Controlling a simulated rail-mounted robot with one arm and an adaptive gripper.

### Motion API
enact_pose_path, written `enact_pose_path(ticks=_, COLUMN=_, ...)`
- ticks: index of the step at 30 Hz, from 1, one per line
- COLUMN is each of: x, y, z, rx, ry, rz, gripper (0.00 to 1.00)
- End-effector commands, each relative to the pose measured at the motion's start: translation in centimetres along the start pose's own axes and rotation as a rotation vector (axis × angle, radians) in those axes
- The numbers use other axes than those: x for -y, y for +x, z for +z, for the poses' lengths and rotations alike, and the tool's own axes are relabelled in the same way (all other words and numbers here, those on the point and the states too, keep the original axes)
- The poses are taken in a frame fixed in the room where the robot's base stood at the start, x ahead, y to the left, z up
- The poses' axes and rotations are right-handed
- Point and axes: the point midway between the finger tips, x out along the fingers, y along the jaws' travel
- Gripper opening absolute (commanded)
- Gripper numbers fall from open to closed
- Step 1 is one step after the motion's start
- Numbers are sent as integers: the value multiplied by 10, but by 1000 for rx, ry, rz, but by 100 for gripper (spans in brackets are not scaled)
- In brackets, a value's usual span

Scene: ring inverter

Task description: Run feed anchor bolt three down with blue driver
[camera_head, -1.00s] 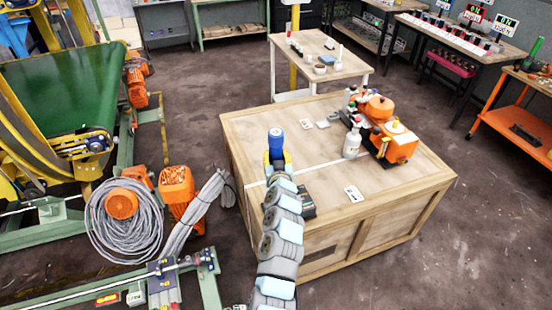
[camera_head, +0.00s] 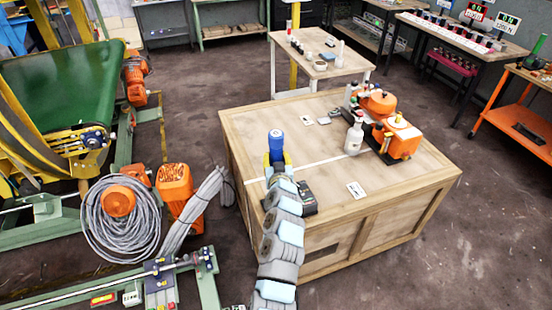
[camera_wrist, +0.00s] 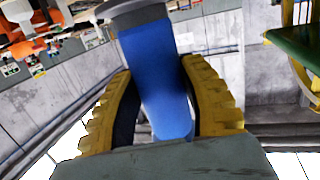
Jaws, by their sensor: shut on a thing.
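I cannot pick out feed anchor bolt three in either view. Green machine frames (camera_head: 208,280) are at the lower left, with small fittings too small to tell apart.
The wooden bench (camera_head: 400,218) carries an orange machine (camera_head: 400,138), a white spray bottle (camera_head: 354,136), cards and a dark box (camera_head: 307,197) beside my arm. A grey cable coil (camera_head: 100,245) and an orange motor (camera_head: 174,188) lie left of it. Open floor (camera_head: 420,275) lies right.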

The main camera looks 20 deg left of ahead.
Motion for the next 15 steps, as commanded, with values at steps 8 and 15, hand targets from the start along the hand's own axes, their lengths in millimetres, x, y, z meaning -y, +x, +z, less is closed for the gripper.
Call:
enact_pose_path(ticks=8, x=-1, y=4, z=25, rx=-5, ry=-1, rz=1, gripper=1)
enact_pose_path(ticks=15, x=-1, y=7, z=45, rx=-5, ry=-1, rz=2, gripper=1)
